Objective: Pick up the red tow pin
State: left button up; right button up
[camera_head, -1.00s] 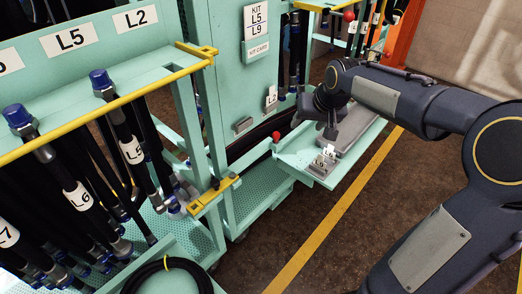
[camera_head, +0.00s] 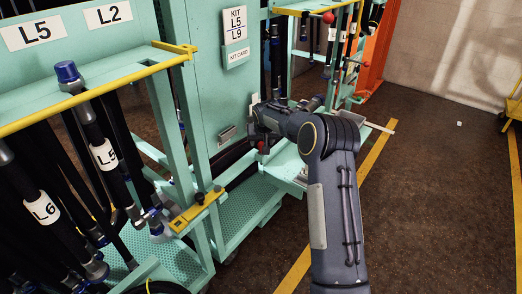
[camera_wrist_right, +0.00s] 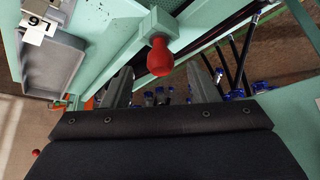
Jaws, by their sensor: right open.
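The red tow pin (camera_wrist_right: 160,57) shows its rounded red head in the right wrist view, standing out from a pale green bracket. In the head view its red head (camera_head: 262,145) shows small, just below my right gripper (camera_head: 258,126). In the right wrist view, my right gripper (camera_wrist_right: 160,70) is open, with one finger on each side of the picture and the pin's head in the gap between them. I cannot tell how far the head is from the fingertips in depth. Nothing is held. My left gripper is not in view.
A green kit cart panel (camera_head: 207,75) stands close to my right gripper. A grey tray (camera_wrist_right: 62,62) lies at upper left in the wrist view. Hoses hang from a rack (camera_head: 110,75) at left. Another red knob (camera_head: 328,17) is farther back. The floor (camera_head: 430,220) at right is clear.

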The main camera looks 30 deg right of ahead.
jog(key=shift+x, duration=0.8)
jog(key=shift+c, duration=0.4)
jog(key=shift+r, duration=0.1)
jog(key=c, duration=1)
jog(key=shift+r, duration=0.15)
